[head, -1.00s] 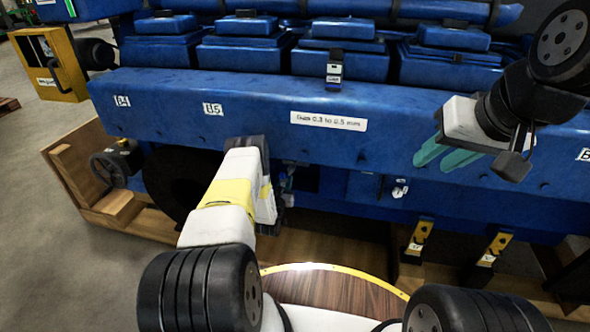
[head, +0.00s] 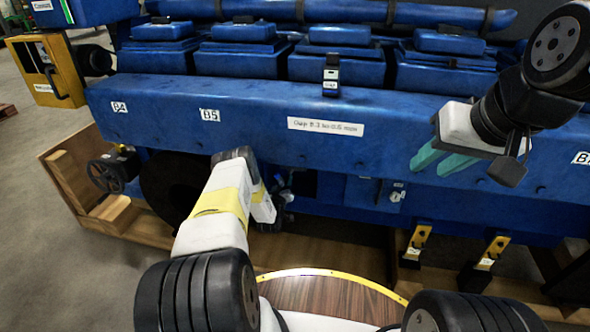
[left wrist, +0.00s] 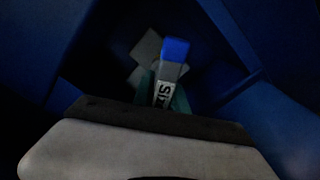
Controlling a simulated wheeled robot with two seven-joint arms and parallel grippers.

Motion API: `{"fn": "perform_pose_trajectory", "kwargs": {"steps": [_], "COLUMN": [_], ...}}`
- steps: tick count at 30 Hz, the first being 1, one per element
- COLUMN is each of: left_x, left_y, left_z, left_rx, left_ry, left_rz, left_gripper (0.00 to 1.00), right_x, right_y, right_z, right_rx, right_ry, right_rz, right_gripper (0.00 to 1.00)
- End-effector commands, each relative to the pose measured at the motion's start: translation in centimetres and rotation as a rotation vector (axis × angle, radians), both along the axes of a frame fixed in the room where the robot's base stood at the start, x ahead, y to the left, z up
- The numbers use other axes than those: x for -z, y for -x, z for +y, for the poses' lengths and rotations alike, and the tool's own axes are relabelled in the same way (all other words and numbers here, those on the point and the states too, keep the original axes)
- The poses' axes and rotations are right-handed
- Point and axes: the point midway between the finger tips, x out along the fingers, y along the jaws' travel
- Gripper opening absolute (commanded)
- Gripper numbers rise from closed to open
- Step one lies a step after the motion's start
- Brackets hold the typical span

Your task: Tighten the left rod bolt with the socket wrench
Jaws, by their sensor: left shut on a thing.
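My left arm reaches into the dark opening low in the blue engine (head: 330,132), and its gripper fingers are mostly hidden in the head view. In the left wrist view my left gripper (left wrist: 165,98) is shut on a grey tool with a blue end and a white label, which looks like the socket wrench (left wrist: 173,52). Pale grey shapes (left wrist: 146,48) lie behind it, too dark to identify. I cannot make out the left rod bolt, or whether the wrench touches it. My right gripper (head: 432,158) is open and empty in front of the engine's blue side rail.
Dark blue walls (left wrist: 235,35) flank the left gripper closely. A black handwheel (head: 106,174) sits at left by a wooden frame (head: 65,185). A round wooden tray (head: 330,298) with a yellow rim is below. Yellow brackets (head: 416,243) stand at lower right.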

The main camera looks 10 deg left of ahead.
Motion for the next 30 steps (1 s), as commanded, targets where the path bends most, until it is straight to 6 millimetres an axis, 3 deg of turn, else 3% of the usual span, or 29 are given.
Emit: {"fn": "perform_pose_trajectory", "kwargs": {"steps": [13, 22, 30], "left_x": [-0.2, -0.2, -0.1], "left_y": [-1.5, -1.6, -1.5], "left_z": [-0.1, -0.3, -0.1], "left_rx": [0.002, 0.004, -0.001], "left_ry": [-0.053, -0.609, -0.543], "left_rz": [-0.005, -0.026, -0.022], "left_gripper": [0.00, 0.00, 0.00], "right_x": [0.0, 0.0, 0.0], "right_y": [0.0, 0.0, 0.0], "right_z": [0.0, 0.0, 0.0], "right_rx": [0.000, 0.000, 0.000], "right_ry": [0.000, 0.000, 0.000], "right_rz": [0.000, 0.000, 0.000], "right_gripper": [0.34, 0.34, 0.34]}}
